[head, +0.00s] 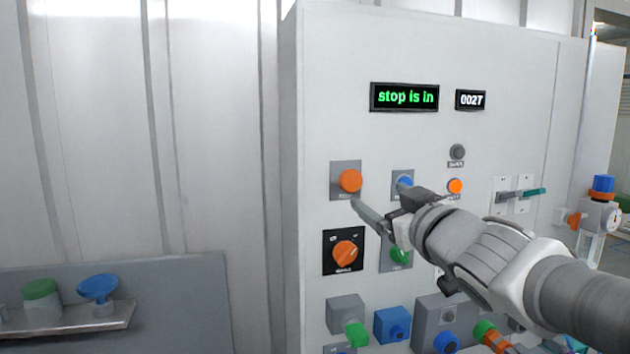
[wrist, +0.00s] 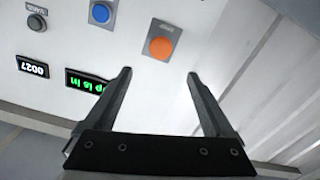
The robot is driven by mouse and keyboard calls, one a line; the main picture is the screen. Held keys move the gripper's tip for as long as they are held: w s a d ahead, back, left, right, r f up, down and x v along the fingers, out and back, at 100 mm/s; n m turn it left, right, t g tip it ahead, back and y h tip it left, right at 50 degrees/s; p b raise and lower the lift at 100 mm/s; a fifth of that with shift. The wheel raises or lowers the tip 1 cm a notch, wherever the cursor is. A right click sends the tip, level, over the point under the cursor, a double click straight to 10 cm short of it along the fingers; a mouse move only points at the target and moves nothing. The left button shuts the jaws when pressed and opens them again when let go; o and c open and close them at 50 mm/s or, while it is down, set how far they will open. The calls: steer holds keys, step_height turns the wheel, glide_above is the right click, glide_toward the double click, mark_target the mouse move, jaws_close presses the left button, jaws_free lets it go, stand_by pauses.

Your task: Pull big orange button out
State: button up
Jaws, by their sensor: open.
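The big orange button (head: 350,181) is a round knob on a grey square plate at the upper left of the panel's controls. It also shows in the wrist view (wrist: 161,48), up ahead of the fingers and between their lines. My gripper (head: 382,204) is open and empty, just to the lower right of the button in the head view. In the wrist view its two fingers (wrist: 160,74) are spread wide with the button apart from both. A green-lettered display (head: 404,97) above reads "stop is in".
A blue button (head: 404,182) sits close right of the orange one, partly behind my gripper. An orange rotary switch (head: 345,253) is below. A smaller orange button (head: 455,186) and a counter (head: 470,100) reading 0027 are to the right. Panel left of the button is bare.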

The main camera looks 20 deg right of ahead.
mark_target(352, 180)
steer(key=w+p, duration=0.1)
steer(key=w, duration=1.3)
jaws_close()
stand_by(0.4)
